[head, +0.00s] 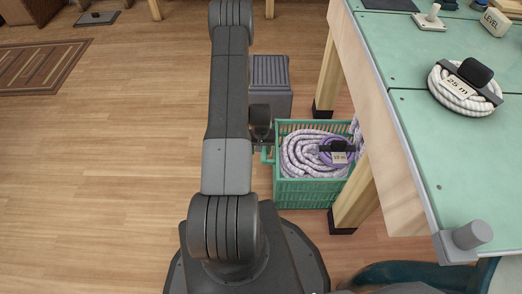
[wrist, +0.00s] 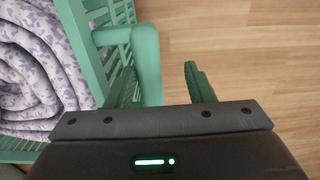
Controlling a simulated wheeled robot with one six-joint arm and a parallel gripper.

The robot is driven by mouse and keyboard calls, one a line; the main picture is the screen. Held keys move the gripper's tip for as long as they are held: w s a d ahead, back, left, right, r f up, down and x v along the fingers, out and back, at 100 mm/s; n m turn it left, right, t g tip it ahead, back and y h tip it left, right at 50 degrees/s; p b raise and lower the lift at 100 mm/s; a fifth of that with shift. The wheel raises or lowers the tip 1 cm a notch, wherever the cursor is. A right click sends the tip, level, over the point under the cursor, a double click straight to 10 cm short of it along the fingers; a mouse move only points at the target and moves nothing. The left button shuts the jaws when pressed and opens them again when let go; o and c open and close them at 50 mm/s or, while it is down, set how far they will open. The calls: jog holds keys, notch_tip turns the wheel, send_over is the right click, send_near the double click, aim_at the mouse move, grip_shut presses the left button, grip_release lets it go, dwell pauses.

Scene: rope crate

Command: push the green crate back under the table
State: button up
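The green crate (head: 312,192) stands on the floor beside the table (head: 419,150), its right side by the near table leg (head: 354,200). In the wrist view my gripper (wrist: 163,80) is open. The crate's green handle bar (wrist: 148,60) lies between the fingers, close to the left one, with a gap to the right one. Contact cannot be told. The crate wall (wrist: 108,35) shows to the left.
A grey box (head: 271,80) stands on the floor just behind the crate. The far table leg (head: 329,75) is behind it to the right. A rope coil (head: 464,92) lies on the table top. A rug (head: 40,66) lies far left. The wooden floor at left is clear.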

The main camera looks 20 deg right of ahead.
notch_tip(320, 180, up, 14)
jog(key=p, duration=0.6)
jog(key=shift+r+p, duration=0.15)
jog(key=shift+p, duration=0.2)
dwell(0.6)
jog(key=shift+b, duration=0.3)
